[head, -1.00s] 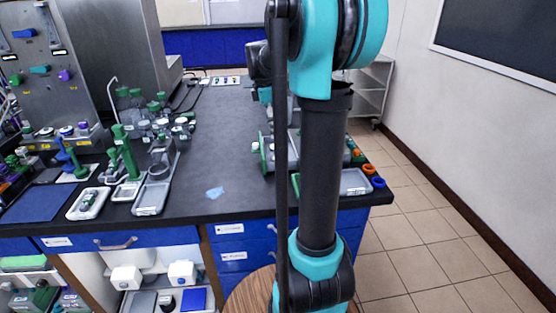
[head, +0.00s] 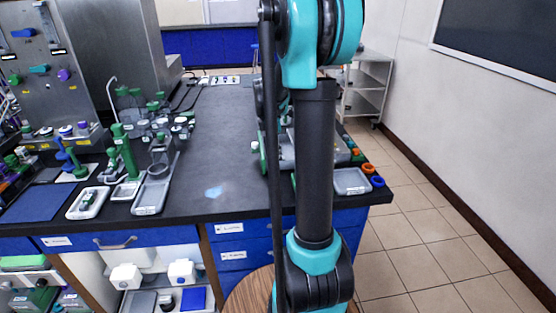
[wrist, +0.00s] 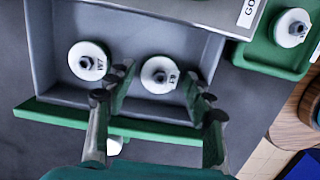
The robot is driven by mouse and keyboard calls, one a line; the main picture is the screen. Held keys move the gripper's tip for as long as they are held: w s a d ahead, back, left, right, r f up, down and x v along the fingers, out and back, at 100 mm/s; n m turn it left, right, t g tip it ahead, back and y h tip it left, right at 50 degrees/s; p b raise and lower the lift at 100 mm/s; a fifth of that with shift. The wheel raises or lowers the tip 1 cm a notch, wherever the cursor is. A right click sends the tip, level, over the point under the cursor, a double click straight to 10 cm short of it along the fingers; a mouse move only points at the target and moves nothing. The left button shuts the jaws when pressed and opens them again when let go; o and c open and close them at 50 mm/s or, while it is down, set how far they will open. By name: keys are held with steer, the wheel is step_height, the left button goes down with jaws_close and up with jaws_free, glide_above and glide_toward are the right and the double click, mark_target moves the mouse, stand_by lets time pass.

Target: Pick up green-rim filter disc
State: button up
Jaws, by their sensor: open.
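In the wrist view a white round disc (wrist: 160,74) with a dark centre knob and a small label lies in a grey tray (wrist: 200,50) with a green front edge. A similar disc (wrist: 87,61) lies to its left in the same tray, and a third disc (wrist: 291,28) sits in a green tray at the upper right. In the head view my arm hides the gripper.
In the head view the dark bench (head: 215,150) has a clear middle, with a light blue patch (head: 213,192). Grey trays (head: 155,190) and green-capped bottles stand left. Orange and blue rings (head: 377,181) lie at the right edge.

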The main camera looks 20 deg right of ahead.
steer(key=c, duration=0.6)
